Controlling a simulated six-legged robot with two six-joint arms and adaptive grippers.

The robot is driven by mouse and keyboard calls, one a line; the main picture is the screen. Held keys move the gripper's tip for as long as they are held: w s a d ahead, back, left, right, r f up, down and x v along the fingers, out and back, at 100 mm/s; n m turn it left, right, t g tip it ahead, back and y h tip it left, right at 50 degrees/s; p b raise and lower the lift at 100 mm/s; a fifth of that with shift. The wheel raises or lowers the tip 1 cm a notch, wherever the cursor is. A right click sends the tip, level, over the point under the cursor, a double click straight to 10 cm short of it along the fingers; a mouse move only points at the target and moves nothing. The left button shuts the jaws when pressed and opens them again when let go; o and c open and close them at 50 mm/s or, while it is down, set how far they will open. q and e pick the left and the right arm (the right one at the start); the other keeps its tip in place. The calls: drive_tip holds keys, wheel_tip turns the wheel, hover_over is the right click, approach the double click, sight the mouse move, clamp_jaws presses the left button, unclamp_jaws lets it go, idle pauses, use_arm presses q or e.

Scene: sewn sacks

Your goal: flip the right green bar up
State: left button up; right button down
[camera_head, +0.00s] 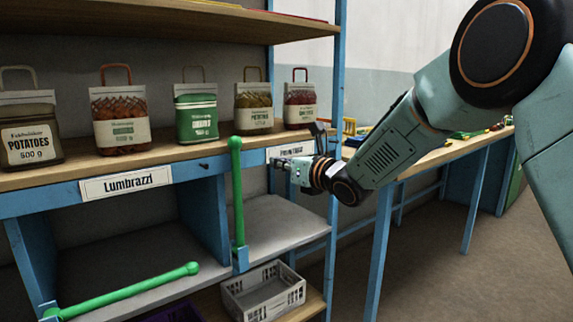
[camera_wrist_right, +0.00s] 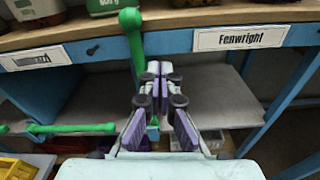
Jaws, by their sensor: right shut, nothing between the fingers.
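The right green bar (camera_head: 238,195) stands upright against the front of the shelf, with its ball end at the top near the board edge. It also stands upright in the right wrist view (camera_wrist_right: 137,55), partly hidden by the fingers lower down. The left green bar (camera_head: 125,291) lies lowered, slanting across the front of the left bay; it also shows in the right wrist view (camera_wrist_right: 75,128). My right gripper (camera_head: 280,164) is shut and empty, to the right of the upright bar, in front of the right label; its fingers also show in the right wrist view (camera_wrist_right: 154,72). My left gripper is out of view.
Several sewn sacks, such as the green one (camera_head: 196,113), stand on the upper board. A "Lumbrazzi" label (camera_head: 125,183) and a "Fenwright" label (camera_wrist_right: 242,37) are on its edge. A grey crate (camera_head: 263,293) sits low under the right bay. A blue post (camera_head: 335,130) stands right.

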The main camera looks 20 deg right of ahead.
drive_tip(key=shift+v, duration=1)
drive_tip(key=shift+s+a+r, duration=0.1)
